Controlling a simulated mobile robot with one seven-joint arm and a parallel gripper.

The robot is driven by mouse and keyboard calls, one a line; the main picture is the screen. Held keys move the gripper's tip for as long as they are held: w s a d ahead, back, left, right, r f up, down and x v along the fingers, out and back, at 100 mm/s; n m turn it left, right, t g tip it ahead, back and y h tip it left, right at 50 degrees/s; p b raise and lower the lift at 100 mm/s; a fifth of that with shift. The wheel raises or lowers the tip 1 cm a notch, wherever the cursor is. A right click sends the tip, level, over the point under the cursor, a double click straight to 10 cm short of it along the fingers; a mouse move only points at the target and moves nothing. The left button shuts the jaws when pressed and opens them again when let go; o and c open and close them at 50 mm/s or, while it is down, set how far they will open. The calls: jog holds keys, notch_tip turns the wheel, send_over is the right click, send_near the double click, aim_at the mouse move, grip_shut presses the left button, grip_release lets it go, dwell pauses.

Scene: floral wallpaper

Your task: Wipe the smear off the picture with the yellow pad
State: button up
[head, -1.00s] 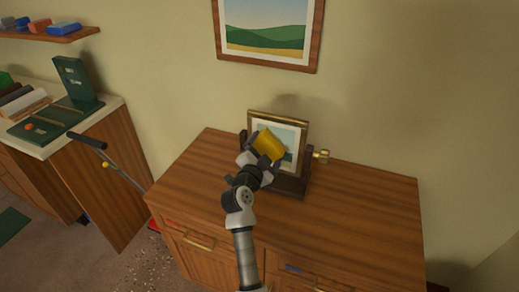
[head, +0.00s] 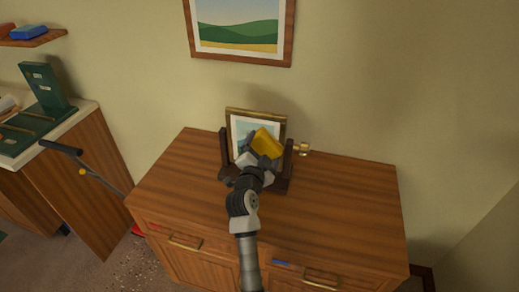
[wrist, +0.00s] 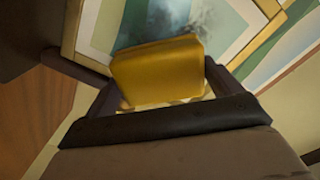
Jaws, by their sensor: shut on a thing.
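The yellow pad (head: 266,143) is held in my gripper (head: 258,158), in front of the small framed picture (head: 241,126) on the cabinet. In the wrist view the pad (wrist: 158,75) sits between the two fingers of my gripper (wrist: 160,90), which are shut on it. The picture (wrist: 125,28) fills the upper part of that view. A dark grey smear (wrist: 202,22) shows on it just above the pad's top edge. The pad hides part of the picture, and I cannot tell whether it touches the surface. The picture stands in a dark wooden stand (head: 224,150).
A brass knob (head: 303,148) sticks out at the stand's right side. The wooden cabinet top (head: 345,200) is clear to the right and left. A larger landscape picture (head: 240,35) hangs on the wall above. A dark-handled bar (head: 62,147) stands at the left.

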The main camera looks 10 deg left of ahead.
aim_at(275, 152)
jog(key=shift+w+d, duration=0.15)
jog(key=shift+d, duration=1.65)
jog(key=shift+w+a+r, duration=0.1)
jog(key=shift+a, duration=5.85)
jog(key=shift+c, duration=0.2)
jog(key=shift+f, duration=0.2)
jog(key=shift+s+a, duration=0.15)
jog(key=shift+s, duration=1.25)
jog(key=shift+s+r, duration=0.15)
jog(key=shift+s, duration=1.5)
jog(key=shift+d, duration=0.2)
